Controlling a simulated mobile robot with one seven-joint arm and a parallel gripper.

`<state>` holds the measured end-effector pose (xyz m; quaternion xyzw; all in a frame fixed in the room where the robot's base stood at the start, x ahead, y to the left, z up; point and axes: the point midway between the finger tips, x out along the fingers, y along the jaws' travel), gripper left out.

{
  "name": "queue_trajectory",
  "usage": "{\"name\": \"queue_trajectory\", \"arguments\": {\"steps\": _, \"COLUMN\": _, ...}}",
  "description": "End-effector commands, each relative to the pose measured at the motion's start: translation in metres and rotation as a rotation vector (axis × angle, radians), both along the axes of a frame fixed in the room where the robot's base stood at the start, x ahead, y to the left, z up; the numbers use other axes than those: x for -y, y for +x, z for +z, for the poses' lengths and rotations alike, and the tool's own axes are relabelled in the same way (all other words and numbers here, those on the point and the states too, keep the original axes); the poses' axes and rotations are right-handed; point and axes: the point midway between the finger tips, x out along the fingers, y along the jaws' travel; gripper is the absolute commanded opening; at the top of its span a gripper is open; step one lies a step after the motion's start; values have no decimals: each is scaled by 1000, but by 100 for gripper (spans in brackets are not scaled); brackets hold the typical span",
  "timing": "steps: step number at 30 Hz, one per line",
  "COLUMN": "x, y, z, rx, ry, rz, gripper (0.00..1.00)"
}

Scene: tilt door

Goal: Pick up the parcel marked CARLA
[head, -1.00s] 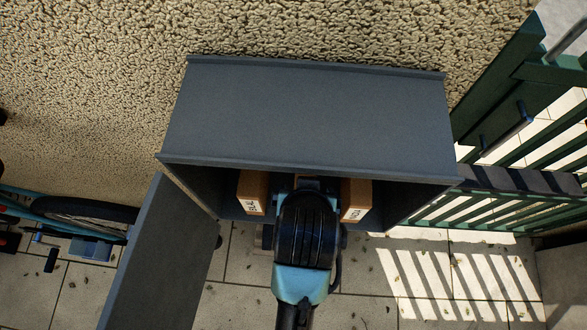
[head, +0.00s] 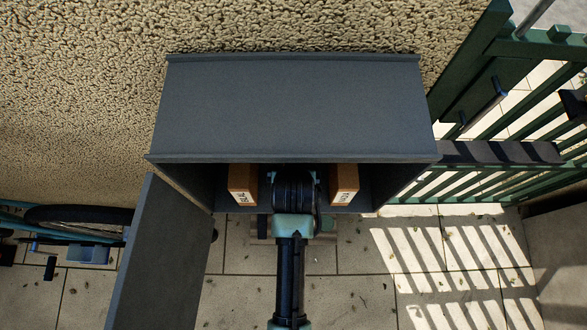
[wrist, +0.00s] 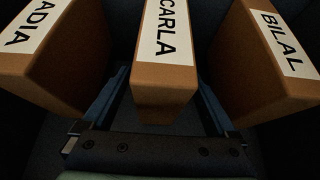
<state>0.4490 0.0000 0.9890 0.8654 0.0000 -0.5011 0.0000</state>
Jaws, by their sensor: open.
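In the wrist view the parcel marked CARLA (wrist: 165,85) is a brown box with a white label, standing in the middle. My gripper (wrist: 165,100) is open, with one blue finger on each side of the CARLA parcel; I cannot tell whether they touch it. In the head view my arm reaches into the grey box and hides the CARLA parcel and the fingertips.
The parcel marked BILAL (wrist: 265,65) stands close at the right, and one ending in ADIA (wrist: 55,65) close at the left. The grey box (head: 290,105) has its door (head: 160,255) swung open at left. A green gate (head: 490,110) stands at right.

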Motion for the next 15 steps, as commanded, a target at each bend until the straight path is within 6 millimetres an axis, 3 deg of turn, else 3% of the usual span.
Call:
{"name": "queue_trajectory", "arguments": {"steps": 10, "x": 0, "y": 3, "z": -7, "rx": 0, "ry": 0, "rz": 0, "gripper": 92}}
{"name": "queue_trajectory", "arguments": {"steps": 11, "x": 0, "y": 3, "z": -7, "rx": 0, "ry": 0, "rz": 0, "gripper": 91}}
{"name": "queue_trajectory", "arguments": {"steps": 15, "x": 0, "y": 3, "z": -7, "rx": 0, "ry": 0, "rz": 0, "gripper": 66}}
